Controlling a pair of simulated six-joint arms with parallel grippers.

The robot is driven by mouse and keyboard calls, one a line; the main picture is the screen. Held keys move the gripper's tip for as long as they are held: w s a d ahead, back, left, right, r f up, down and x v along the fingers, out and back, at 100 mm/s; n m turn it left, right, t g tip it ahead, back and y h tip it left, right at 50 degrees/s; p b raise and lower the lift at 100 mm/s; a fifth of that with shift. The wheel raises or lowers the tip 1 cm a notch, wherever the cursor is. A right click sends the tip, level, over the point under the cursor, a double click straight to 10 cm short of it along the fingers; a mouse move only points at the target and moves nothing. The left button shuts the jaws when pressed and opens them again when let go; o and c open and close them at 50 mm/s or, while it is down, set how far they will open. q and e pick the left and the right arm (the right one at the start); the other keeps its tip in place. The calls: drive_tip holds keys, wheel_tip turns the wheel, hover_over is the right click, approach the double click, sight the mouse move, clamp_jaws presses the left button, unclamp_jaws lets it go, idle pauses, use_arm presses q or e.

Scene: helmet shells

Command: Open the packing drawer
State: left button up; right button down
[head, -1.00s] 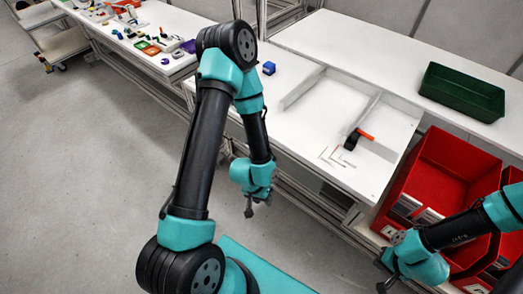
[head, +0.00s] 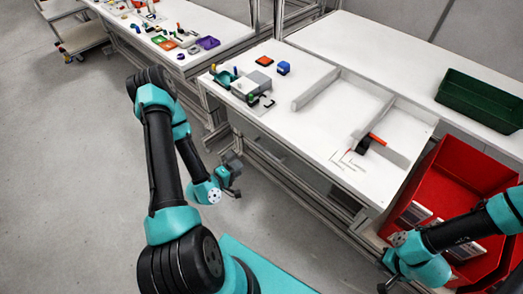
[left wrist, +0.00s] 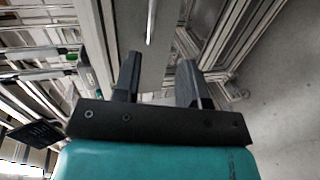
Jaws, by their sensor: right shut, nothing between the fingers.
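My left gripper (head: 234,190) hangs in front of the white table's near side, below the tabletop. In the left wrist view its two dark fingers (left wrist: 158,78) are apart with nothing between them. Beyond the fingers is a grey panel (left wrist: 160,66) with a thin, bright bar handle (left wrist: 150,22), apart from the fingertips. It looks like the drawer front; I cannot tell how far out it is. In the head view I cannot make out the drawer. My right gripper (head: 384,286) is shut and empty at the lower right, near the red bins.
The white table (head: 320,135) carries a blue block (head: 283,68), an orange-topped block (head: 264,61) and a black-and-orange tool (head: 366,142). Red bins (head: 450,190) stand at the right. A green tray (head: 482,98) is behind. Metal frame rails (left wrist: 235,35) flank the panel.

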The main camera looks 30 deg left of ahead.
sight(264, 149)
use_arm(q)
drive_tip(key=shift+s+a+r+n+t, duration=0.2)
drive_tip(key=shift+a+r+n+t, duration=0.1)
drive_tip(key=shift+a+n, duration=0.1)
drive_tip(key=shift+w+f, duration=0.1)
drive_tip(key=x, duration=1.7)
drive_tip(key=shift+w+a, duration=0.1)
drive_tip(key=shift+w, duration=0.1)
drive_tip(key=shift+c, duration=0.4)
clamp_jaws()
